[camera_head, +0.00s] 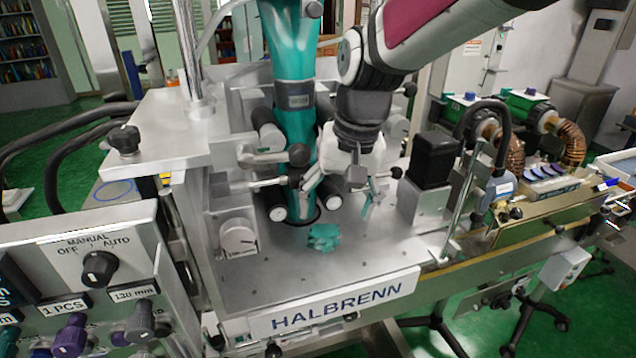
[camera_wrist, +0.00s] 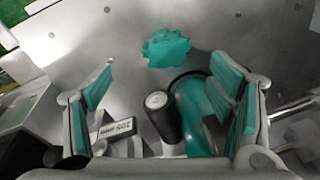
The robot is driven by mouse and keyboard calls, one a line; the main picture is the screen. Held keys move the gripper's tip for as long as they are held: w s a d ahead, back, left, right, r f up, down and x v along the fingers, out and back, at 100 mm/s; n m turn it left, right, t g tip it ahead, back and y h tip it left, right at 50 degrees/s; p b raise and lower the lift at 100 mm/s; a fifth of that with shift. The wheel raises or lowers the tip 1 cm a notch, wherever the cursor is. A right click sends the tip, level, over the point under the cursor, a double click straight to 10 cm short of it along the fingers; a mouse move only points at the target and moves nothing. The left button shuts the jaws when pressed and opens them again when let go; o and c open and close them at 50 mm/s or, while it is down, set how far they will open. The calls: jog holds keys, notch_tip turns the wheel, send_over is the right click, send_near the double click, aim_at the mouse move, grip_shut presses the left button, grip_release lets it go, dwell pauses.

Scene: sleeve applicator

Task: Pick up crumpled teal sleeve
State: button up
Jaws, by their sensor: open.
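The crumpled teal sleeve (camera_head: 323,237) lies on the metal deck near the machine's front edge, just in front of the teal column. In the wrist view the sleeve (camera_wrist: 166,48) lies on bare metal, ahead of and between the finger pads. My gripper (camera_head: 340,196) is above the deck, a little behind and above the sleeve. Its fingers are spread wide with teal pads. In the wrist view my gripper (camera_wrist: 168,88) is open, with nothing held between the fingers. The sleeve appears apart from both fingers.
The upright teal column (camera_head: 297,125) and black-and-silver rollers (camera_head: 277,205) stand close to the gripper. A black-topped block (camera_head: 432,160) is to the right. A grey dial (camera_head: 238,239) sits at the left. The deck (camera_head: 350,275) in front of the sleeve is clear down to the HALBRENN plate.

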aim_at(327, 230)
jog(key=shift+w+a+f+p, duration=0.1)
jog(key=shift+a+f+p, duration=0.15)
jog(key=shift+f, duration=0.8)
jog(key=shift+w+a+f+p, duration=0.1)
jog(key=shift+a+f+p, duration=0.15)
jog(key=shift+f, duration=0.8)
jog(key=shift+a+f+p, duration=0.15)
jog(key=shift+a+f, duration=0.15)
jog(key=shift+f, duration=0.75)
jog(key=shift+c, duration=0.5)
jog(key=c, duration=0.7)
